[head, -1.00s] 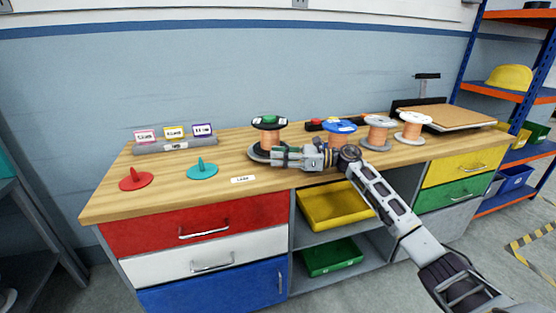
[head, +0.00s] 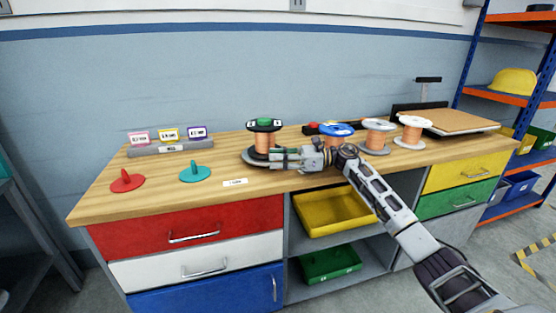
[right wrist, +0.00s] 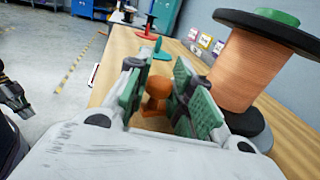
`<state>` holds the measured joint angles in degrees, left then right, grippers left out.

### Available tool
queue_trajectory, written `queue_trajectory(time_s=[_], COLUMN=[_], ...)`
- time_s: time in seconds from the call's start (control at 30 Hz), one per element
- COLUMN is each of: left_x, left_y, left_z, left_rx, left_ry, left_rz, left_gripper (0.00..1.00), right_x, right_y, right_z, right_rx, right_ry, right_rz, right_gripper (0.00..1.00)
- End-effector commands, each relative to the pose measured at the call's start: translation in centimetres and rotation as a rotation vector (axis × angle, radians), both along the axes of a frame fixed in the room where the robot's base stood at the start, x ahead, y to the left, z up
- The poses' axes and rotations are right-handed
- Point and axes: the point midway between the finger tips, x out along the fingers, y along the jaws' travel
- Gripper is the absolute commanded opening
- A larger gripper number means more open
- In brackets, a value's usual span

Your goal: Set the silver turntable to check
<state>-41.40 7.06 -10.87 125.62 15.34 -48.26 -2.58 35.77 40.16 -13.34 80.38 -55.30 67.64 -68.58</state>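The turntable (head: 249,158) is a dark grey disc under a copper-wound spool (head: 263,140) with black flanges and a green top. I cannot tell its exact setting. My right gripper (head: 271,158) is low in front of the spool and hides part of the disc. In the right wrist view, the spool (right wrist: 258,72) stands right beside the gripper (right wrist: 158,98). Its green-padded fingers are apart, with an orange knob (right wrist: 157,95) between them and gaps at its sides. A dark part at that view's left edge may be my left gripper (right wrist: 14,98).
A red disc (head: 127,184) and a teal disc (head: 195,176), each with a peg, lie at the left. A white label (head: 235,182) lies near the front edge. Three small signs (head: 168,136) stand behind. Several spools, including a blue-topped one (head: 337,130), stand to the right.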

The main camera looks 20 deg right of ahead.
Motion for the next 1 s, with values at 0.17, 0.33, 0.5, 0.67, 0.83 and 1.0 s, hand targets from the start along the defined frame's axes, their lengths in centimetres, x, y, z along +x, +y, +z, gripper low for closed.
queue_trajectory(time_s=[0.17, 0.33, 0.5, 0.67, 0.83, 1.0], left_x=[0.0, 0.0, -0.1, -0.1, 0.0, 0.0], left_y=[0.0, 0.0, -0.1, -0.1, 0.0, 0.0], left_z=[0.0, 0.0, -0.1, -0.1, -0.1, 0.0], left_rx=[0.001, 0.001, 0.000, 0.001, 0.000, 0.000], left_ry=[0.000, 0.000, 0.002, 0.002, 0.002, 0.001], left_rz=[0.000, 0.000, -0.002, -0.001, -0.001, 0.000], left_gripper=[0.00, 0.00, 0.00, 0.00, 0.00, 0.00], right_x=[0.0, 0.0, 0.0, -0.3, -0.9, -1.7], right_y=[0.0, 0.0, -0.1, -0.9, -2.5, -4.8], right_z=[0.0, 0.0, 0.0, -0.1, -0.1, -0.1], right_rx=[0.000, 0.000, 0.000, -0.001, -0.002, -0.002], right_ry=[0.000, 0.000, 0.000, 0.001, 0.002, 0.003], right_rz=[0.000, 0.000, 0.000, -0.001, -0.001, -0.002], right_gripper=[0.42, 0.42, 0.42, 0.42, 0.42, 0.42])
